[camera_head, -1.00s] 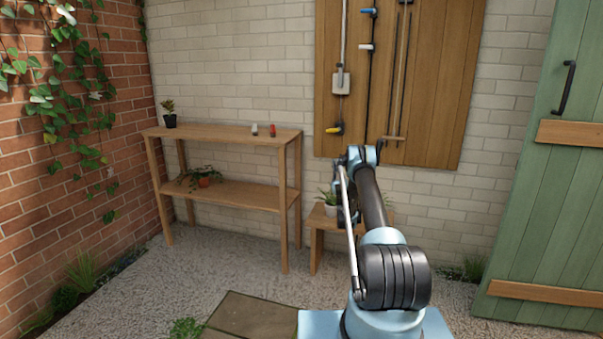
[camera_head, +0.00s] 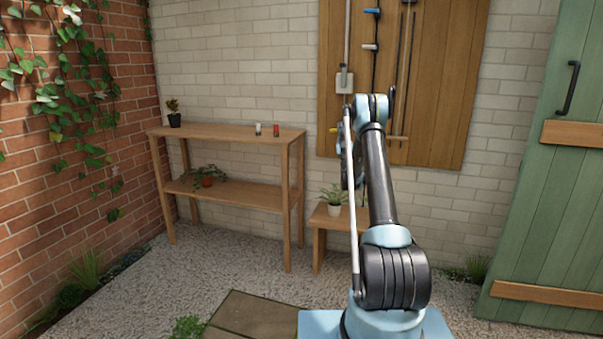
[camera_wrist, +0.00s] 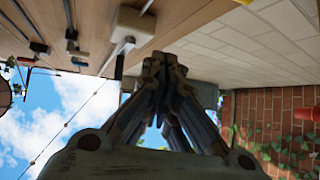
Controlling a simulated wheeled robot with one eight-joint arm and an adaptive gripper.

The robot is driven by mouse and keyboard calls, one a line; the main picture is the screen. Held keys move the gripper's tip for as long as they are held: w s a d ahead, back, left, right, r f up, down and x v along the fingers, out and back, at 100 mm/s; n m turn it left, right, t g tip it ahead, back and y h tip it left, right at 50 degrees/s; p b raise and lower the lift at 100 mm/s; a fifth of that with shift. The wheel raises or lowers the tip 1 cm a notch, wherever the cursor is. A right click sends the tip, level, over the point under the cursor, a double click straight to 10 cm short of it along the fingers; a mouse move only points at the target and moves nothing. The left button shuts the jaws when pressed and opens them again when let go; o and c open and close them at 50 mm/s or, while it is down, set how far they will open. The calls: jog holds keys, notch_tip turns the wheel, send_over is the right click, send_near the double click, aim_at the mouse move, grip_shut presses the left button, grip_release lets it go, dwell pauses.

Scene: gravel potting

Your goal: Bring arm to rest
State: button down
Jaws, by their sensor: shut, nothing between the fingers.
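My arm rises from the pale blue base at the lower right of the head view, with its elbow raised in front of the wooden tool board. My gripper (camera_wrist: 163,68) shows in the wrist view with its fingers together and nothing between them. In the head view the gripper end is mostly hidden behind my own arm links. The wrist view is tilted and shows sky, the tool board and wall. No contact between the gripper and any object shows.
A two-tier wooden shelf (camera_head: 225,136) stands left, with potted plants and two small items. A low stool (camera_head: 318,222) holds a potted plant (camera_head: 335,199) close behind my arm. The tool board (camera_head: 440,100) hangs on the brick wall. A green door (camera_head: 545,200) is at right. Gravel lies open at left.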

jog(key=s+r+m+g+h, duration=0.4)
jog(key=s+r+g, duration=0.1)
jog(key=r, duration=0.4)
jog(key=s+d+m+g+h, duration=0.1)
jog(key=s+g, duration=0.5)
jog(key=s, duration=0.9)
jog(key=s+a+f+g, duration=0.1)
jog(key=s+f+g, duration=0.3)
jog(key=s, duration=1.5)
jog(key=s+f+m+g, duration=0.1)
jog(key=s+f+g, duration=0.4)
jog(key=s+f, duration=0.7)
jog(key=s+a+f+m+g, duration=0.1)
jog(key=s+f+g, duration=0.3)
jog(key=s, duration=2.2)
notch_tip(320, 180, down, 5)
jog(key=shift+s+a+f+g+y, duration=0.1)
jog(key=shift+s+a+g+y, duration=0.2)
jog(key=shift+y, duration=0.1)
